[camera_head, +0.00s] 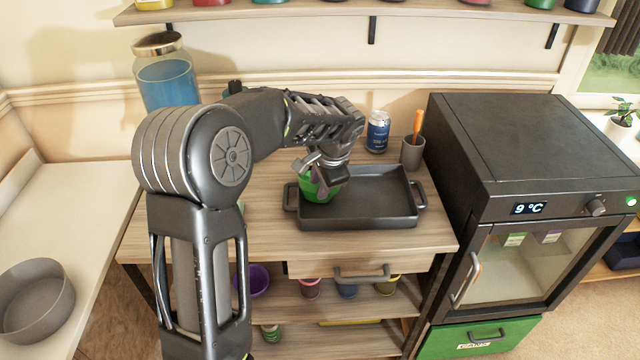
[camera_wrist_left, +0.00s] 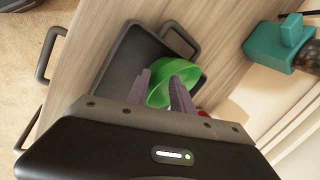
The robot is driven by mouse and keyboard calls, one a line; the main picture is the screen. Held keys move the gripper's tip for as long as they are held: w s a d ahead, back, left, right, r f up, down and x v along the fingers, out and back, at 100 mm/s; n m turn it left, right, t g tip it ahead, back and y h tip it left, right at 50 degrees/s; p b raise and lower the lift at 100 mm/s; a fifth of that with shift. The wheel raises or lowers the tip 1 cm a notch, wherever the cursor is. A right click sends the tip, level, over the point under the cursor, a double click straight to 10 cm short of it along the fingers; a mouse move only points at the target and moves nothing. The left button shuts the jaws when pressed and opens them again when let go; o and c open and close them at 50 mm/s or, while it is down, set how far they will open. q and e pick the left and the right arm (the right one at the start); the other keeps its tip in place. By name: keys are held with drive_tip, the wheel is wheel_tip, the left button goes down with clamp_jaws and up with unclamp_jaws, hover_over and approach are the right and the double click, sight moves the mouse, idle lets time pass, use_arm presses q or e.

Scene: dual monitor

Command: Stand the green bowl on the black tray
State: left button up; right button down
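The green bowl (camera_head: 317,190) is at the left end of the black tray (camera_head: 372,216), within its outline. I cannot tell if its base touches the tray floor. My left gripper (camera_head: 321,184) is over the bowl, pointing down. In the left wrist view its two purple fingers (camera_wrist_left: 161,88) straddle the near wall of the green bowl (camera_wrist_left: 188,75), one outside and one inside. The finger tips are apart, and whether they press on the wall does not show. The black tray also shows in the left wrist view (camera_wrist_left: 128,56). My right gripper is not in view.
Behind the tray stand a blue can (camera_head: 377,132) and a grey cup (camera_head: 412,153) with an orange-handled item. A dark oven-like appliance (camera_head: 540,150) is close on the right. A large jar (camera_head: 166,78) and a teal object (camera_wrist_left: 280,42) are behind my arm.

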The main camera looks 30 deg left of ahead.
use_arm(q)
drive_tip(key=shift+r, duration=0.1)
drive_tip(key=v, duration=1.3)
drive_tip(key=shift+a+p, duration=0.2)
drive_tip(key=shift+p, duration=0.1)
